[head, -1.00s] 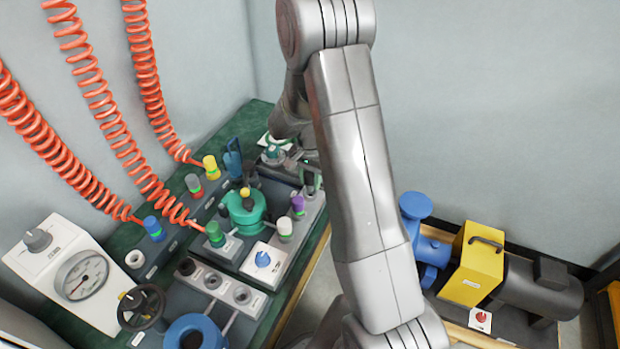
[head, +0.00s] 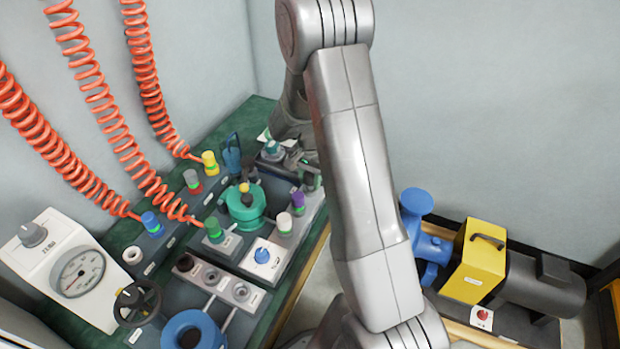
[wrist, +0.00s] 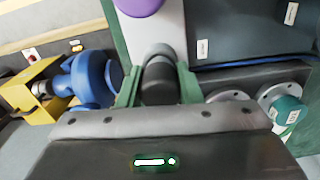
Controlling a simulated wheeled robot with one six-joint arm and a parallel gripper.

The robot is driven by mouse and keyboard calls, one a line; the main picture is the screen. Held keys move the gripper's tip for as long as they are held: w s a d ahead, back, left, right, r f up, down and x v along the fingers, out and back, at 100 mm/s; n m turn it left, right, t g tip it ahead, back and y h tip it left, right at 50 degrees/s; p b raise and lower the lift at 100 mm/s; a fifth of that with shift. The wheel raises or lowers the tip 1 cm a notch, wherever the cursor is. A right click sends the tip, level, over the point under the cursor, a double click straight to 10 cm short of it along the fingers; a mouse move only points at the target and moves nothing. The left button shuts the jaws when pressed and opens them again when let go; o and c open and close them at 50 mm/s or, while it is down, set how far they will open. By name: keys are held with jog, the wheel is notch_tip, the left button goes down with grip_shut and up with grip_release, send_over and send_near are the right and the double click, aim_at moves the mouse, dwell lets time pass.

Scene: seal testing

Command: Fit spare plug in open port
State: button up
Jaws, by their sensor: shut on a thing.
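My gripper (wrist: 157,88) shows in the wrist view with two green fingers. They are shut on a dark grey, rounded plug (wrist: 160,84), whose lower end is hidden. In the head view my gripper (head: 304,168) is small and partly behind my forearm, over the right edge of the bench. In the wrist view a grey round flange (wrist: 228,96) lies just right of the fingers. Beside it a teal plug (wrist: 288,108) sits in another flange. The teal plug also shows in the head view (head: 272,149). I cannot tell whether the held plug touches a port.
A purple cap (head: 298,199) and a white cap (head: 284,223) stand near the gripper. A teal valve body (head: 245,208) stands left of them. A blue pump (head: 418,230) and a yellow guard (head: 478,262) stand on the right. Orange coiled hoses (head: 95,90) hang at left.

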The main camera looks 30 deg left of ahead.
jog(key=shift+f, duration=0.3)
jog(key=o, duration=1.1)
jog(key=shift+r, duration=0.1)
notch_tip(320, 180, up, 14)
jog(key=shift+p, duration=0.4)
jog(key=shift+f, duration=0.25)
notch_tip(320, 180, down, 14)
jog(key=shift+r+b, duration=0.15)
jog(key=shift+b, duration=0.45)
jog(key=shift+r, duration=0.25)
